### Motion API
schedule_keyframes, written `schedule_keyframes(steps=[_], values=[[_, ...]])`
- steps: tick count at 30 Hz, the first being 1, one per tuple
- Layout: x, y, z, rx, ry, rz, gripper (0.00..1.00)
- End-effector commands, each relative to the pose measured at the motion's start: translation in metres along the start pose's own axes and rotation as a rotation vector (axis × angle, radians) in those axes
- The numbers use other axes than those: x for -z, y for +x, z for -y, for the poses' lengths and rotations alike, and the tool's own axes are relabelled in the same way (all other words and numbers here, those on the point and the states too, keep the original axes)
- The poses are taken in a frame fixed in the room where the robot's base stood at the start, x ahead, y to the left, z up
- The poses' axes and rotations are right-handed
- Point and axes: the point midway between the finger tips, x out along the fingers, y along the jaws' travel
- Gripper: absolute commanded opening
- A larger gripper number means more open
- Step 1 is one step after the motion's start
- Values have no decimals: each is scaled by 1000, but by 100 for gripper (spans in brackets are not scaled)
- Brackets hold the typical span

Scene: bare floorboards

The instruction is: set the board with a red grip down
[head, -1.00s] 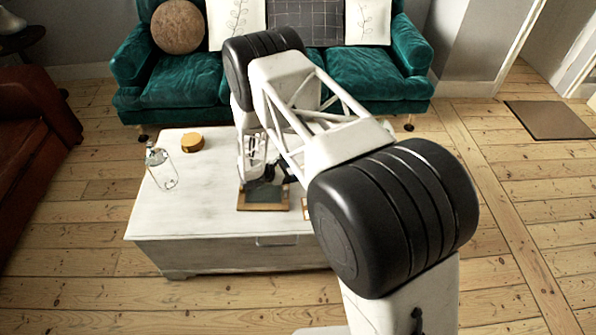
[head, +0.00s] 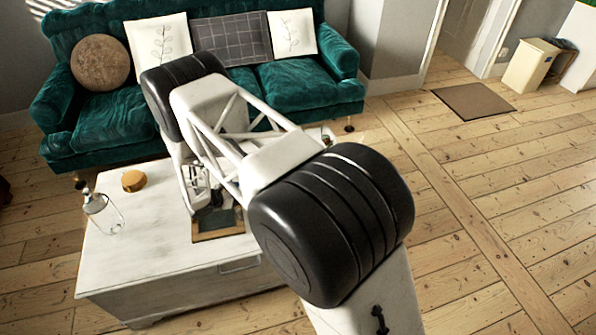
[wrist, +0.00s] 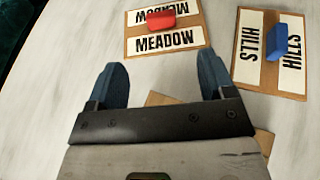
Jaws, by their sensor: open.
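The board with a red grip (wrist: 165,38) reads MEADOW in the wrist view and appears to lie on the pale table top (wrist: 60,65). Its red grip (wrist: 160,19) stands up near its far edge. My gripper (wrist: 162,76) is open, with its two blue fingertips apart and nothing between them. It is on the near side of the MEADOW board, apart from the red grip. In the head view my arm hides much of the hand, and a wood-edged board (head: 218,234) shows beside it; which board it is I cannot tell.
A HILLS board (wrist: 271,66) with a blue grip (wrist: 284,40) lies right of the MEADOW board. Brown board edges (wrist: 264,141) show partly behind my gripper. A glass bottle (head: 103,213) and a round yellow-brown box (head: 133,180) stand at the table's left. A green sofa (head: 110,120) stands behind.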

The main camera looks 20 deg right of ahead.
Motion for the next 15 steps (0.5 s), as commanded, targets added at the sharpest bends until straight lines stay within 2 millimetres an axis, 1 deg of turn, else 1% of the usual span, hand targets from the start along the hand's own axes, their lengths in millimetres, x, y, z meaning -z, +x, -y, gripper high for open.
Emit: schedule_keyframes(steps=[4,8,11,14,15], values=[[-13,-2,0,12,21,-8,76],[-37,-4,2,40,63,-25,76],[-65,-8,5,71,114,-46,76],[-98,-13,11,109,176,-72,76],[-112,-14,14,126,202,-82,76]])
